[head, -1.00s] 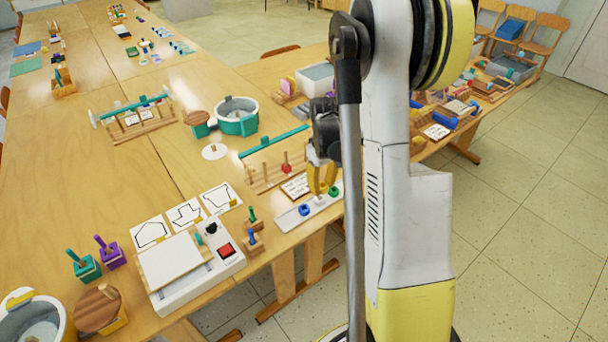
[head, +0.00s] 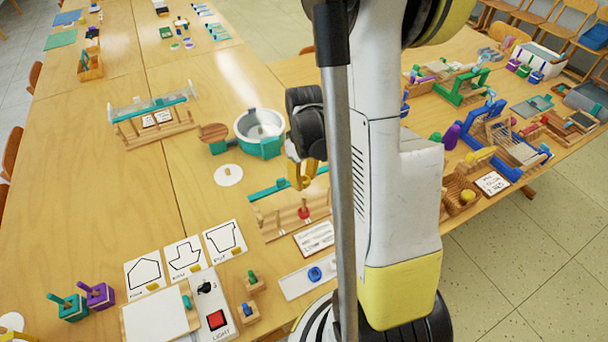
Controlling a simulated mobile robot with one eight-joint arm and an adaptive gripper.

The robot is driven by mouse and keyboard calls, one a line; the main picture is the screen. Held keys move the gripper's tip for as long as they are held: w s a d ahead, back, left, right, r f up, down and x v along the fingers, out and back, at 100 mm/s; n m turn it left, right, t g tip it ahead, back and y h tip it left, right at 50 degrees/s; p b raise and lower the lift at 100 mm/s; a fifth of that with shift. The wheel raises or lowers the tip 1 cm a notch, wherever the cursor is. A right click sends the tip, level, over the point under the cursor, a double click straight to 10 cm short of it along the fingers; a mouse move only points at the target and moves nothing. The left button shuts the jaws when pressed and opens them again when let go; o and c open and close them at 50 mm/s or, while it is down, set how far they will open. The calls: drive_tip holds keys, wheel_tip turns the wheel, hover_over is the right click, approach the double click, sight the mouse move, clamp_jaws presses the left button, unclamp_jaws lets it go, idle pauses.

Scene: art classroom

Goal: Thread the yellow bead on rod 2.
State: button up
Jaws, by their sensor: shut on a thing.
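My gripper (head: 302,174) has yellow fingers and points down over the right part of the wooden rod rack (head: 272,230). Its fingers look closed; a yellow bead between them cannot be told apart from the yellow fingers. The rack has a teal bar along its back and several short rods, too small to read their numbers. A red bead (head: 304,212) is on one rod, below my gripper. A pale tray (head: 295,285) in front holds a blue bead (head: 315,274) and a white bead (head: 333,263), partly behind my arm. No yellow bead shows on the visible part of the tray.
A printed card (head: 315,238) lies between rack and tray. A teal-and-white tub (head: 260,132) stands behind the rack, with a white disc (head: 228,175) to the left. A box with a red button (head: 216,320) and small peg blocks stand at the front left. My arm hides the rack's right side.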

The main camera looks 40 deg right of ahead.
sight(304, 197)
drive_tip(key=shift+s+a+f+b, duration=0.1)
drive_tip(key=shift+f+b, duration=0.25)
drive_tip(key=shift+f, duration=0.2)
drive_tip(key=shift+f+b, duration=1.2)
drive_tip(key=shift+f, duration=0.55)
drive_tip(key=shift+r, duration=0.1)
drive_tip(key=shift+f+b, duration=0.4)
drive_tip(key=shift+b, duration=0.2)
drive_tip(key=shift+f+b, duration=0.25)
drive_tip(key=shift+b, duration=0.05)
drive_tip(key=shift+f, duration=0.1)
idle(0.4)
drive_tip(key=shift+f+b, duration=0.5)
drive_tip(key=shift+b, duration=0.25)
drive_tip(key=shift+f+b, duration=0.45)
drive_tip(key=shift+b, duration=0.15)
idle(0.6)
idle(0.3)
